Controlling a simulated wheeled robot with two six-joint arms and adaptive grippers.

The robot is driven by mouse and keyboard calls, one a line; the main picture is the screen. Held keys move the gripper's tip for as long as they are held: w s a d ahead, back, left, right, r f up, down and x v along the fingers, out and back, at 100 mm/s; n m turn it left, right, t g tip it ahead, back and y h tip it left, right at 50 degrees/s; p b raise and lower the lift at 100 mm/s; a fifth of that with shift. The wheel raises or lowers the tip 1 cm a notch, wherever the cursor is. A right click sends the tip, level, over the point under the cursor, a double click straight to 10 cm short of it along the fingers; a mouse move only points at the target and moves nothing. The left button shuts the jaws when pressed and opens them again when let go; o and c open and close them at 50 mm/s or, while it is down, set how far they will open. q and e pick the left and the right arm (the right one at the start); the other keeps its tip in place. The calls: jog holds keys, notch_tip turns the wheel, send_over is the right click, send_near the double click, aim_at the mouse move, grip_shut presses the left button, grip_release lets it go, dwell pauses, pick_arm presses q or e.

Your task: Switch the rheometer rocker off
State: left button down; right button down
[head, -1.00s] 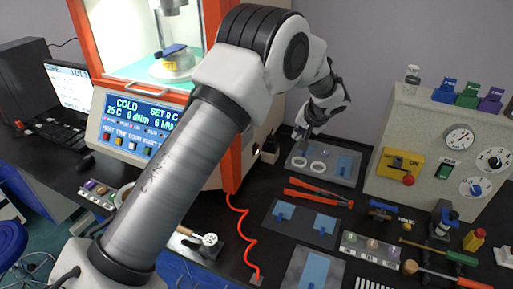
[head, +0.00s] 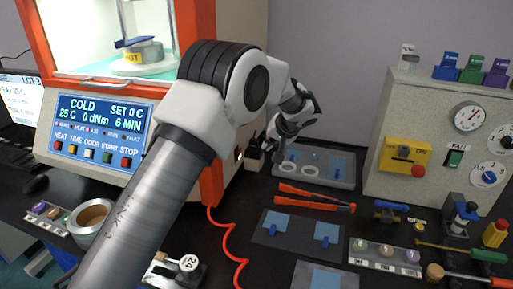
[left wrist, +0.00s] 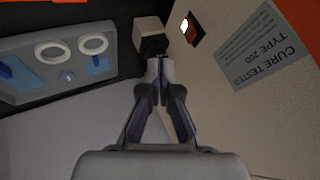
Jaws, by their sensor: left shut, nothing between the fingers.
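The rheometer (head: 140,95) stands at the left in the head view, with a lit panel reading COLD, 25 C, 0 dNm. Its rocker (left wrist: 191,29) shows in the left wrist view as a small red switch with a bright white spot, in a dark recess of the beige side wall. It also shows small in the head view (head: 239,153). My left gripper (left wrist: 160,60) is shut and empty, its tips beside the side wall and apart from the rocker. In the head view the left gripper (head: 277,157) is right of the rheometer. My right gripper is not in view.
A small pale-topped dark block (left wrist: 150,35) stands close to my left fingertips. A grey tray (head: 340,181) with two white rings lies to the right. Orange-handled tongs (head: 315,197) and a control box (head: 425,150) are further right.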

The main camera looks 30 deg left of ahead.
aim_at(239, 154)
pick_arm(q)
jog(key=w+a+f+p, duration=0.1)
jog(key=a+f+p, duration=0.1)
jog(key=a+f, duration=0.4)
jog(key=a, duration=0.3)
jog(key=shift+w+f+p, duration=0.25)
jog(key=shift+f+p, duration=0.05)
jog(key=shift+p, duration=0.1)
jog(key=shift+a, duration=0.15)
jog(key=shift+s+a+r+h, duration=0.15)
jog(key=shift+a+r+h, duration=0.05)
jog(key=shift+a+h, duration=0.25)
jog(key=shift+r, duration=0.1)
